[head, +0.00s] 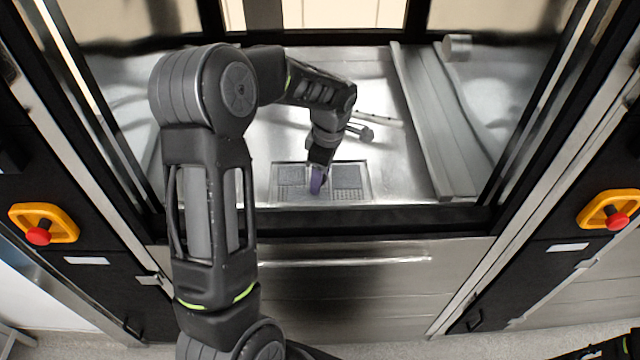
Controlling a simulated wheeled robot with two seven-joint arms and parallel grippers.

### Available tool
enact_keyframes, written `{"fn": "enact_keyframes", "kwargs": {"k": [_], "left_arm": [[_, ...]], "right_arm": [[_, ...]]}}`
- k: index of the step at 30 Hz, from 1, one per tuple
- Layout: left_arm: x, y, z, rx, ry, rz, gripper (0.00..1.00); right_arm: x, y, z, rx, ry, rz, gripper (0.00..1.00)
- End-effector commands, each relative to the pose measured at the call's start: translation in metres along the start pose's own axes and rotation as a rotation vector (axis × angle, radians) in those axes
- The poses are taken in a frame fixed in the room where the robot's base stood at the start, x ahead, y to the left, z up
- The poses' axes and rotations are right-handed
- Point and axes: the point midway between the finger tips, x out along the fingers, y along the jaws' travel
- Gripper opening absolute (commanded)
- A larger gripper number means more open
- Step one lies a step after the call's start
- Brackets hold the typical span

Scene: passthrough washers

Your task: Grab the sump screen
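The sump screen (347,178) is a grey rectangular mesh panel set in the washer's metal floor, in the middle of the head view. Mesh shows on both sides of my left gripper (318,182), which reaches down from above onto its middle. A small purple part shows at the gripper's tip, against the screen. I cannot tell whether the fingers are open or shut, or whether they grip the screen. The gripper hides the screen's centre. My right gripper is not in view.
My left arm passes over the washer's front sill (370,221) into the chamber. A metal rail (433,120) runs along the floor at right. A spray arm (362,131) lies behind the gripper. Red stop buttons (38,236) flank the opening between dark door posts.

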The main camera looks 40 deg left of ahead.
Motion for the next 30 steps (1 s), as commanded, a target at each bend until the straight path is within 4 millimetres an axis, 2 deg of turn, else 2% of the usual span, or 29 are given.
{"fn": "enact_keyframes", "kwargs": {"k": [11,30], "left_arm": [[-0.0004,0.0000,0.0000,0.000,0.000,0.000,0.53],[-0.0004,0.0000,0.0000,0.000,0.000,0.000,0.01]], "right_arm": [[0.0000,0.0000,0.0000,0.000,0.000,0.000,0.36],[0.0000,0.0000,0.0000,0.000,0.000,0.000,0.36]]}}
